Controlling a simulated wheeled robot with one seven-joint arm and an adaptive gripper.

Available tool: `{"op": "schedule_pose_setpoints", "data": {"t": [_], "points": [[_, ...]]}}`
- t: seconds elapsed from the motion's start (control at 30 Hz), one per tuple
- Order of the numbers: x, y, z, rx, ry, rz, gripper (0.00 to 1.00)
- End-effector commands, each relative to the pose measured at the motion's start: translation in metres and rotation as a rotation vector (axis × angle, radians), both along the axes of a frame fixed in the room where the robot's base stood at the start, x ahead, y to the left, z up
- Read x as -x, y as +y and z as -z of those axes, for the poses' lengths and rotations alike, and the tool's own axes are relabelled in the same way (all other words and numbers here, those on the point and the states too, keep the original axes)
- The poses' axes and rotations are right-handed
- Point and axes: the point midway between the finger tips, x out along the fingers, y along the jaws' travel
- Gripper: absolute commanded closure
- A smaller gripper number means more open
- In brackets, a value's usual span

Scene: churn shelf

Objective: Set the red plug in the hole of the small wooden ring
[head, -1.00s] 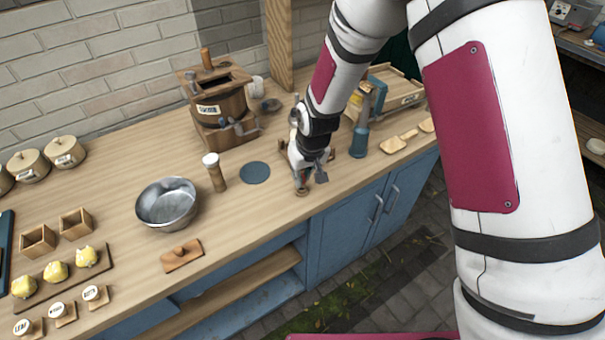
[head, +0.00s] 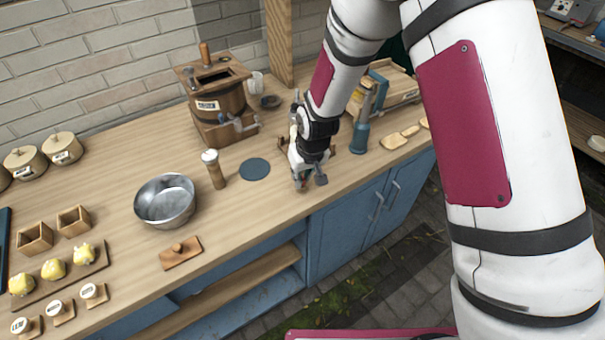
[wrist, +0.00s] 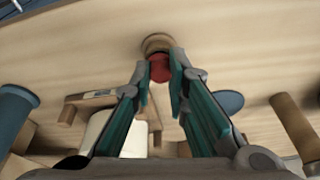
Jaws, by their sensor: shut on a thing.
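The red plug (wrist: 160,70) is between my fingertips in the wrist view. My gripper (wrist: 161,65) is shut on it. The small wooden ring (wrist: 156,42) lies on the bench just past the plug, and the plug overlaps its near edge in this view. I cannot tell whether the plug is inside the hole or just above it. In the head view my gripper (head: 309,184) is low over the front edge of the bench. It hides the ring and the plug there.
A blue round mat (head: 255,169), a wooden-bodied shaker (head: 213,170) and a metal bowl (head: 165,201) stand to the left. A blue upright tool (head: 361,134) and wooden pieces (head: 392,141) are to the right. The bench's front edge is close to my gripper.

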Motion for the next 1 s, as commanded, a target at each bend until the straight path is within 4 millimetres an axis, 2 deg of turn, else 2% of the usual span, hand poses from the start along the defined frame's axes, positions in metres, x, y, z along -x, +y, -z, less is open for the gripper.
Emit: {"op": "schedule_pose_setpoints", "data": {"t": [0.27,0.77,0.8,0.9,1.0], "points": [[0.0000,0.0000,0.0058,0.000,0.000,0.000,0.96],[0.0000,0.0000,0.0040,0.000,0.000,0.000,0.96],[0.0000,0.0000,0.0040,0.000,0.000,0.000,0.81],[0.0000,0.0000,0.0040,0.000,0.000,0.000,0.62],[0.0000,0.0000,0.0040,0.000,0.000,0.000,0.62]]}}
